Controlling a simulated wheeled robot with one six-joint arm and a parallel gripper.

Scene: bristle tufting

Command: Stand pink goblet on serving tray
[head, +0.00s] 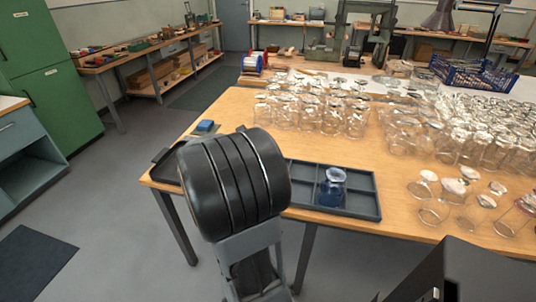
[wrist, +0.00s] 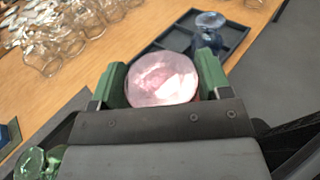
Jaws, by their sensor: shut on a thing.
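The pink goblet (wrist: 162,80) is between the green fingers of my gripper (wrist: 162,88), with its round pale pink end facing the wrist camera. The jaws are shut on it. My arm hides gripper and goblet in the head view. A black tray, apparently the serving tray (head: 163,157), shows at the table's left end, mostly behind my arm. In the wrist view its dark surface (wrist: 68,122) shows beside and below my gripper. The gap between goblet and tray cannot be judged. Green glassware (wrist: 38,162) shows at the wrist view's lower left, seemingly on or beside the tray.
A dark compartment tray (head: 372,205) holds a blue goblet (head: 331,187) right of my arm. Many clear glasses (head: 330,118) crowd the table's back and right. A small blue block (head: 205,126) lies near the left end. Bare wood separates the trays from the glasses.

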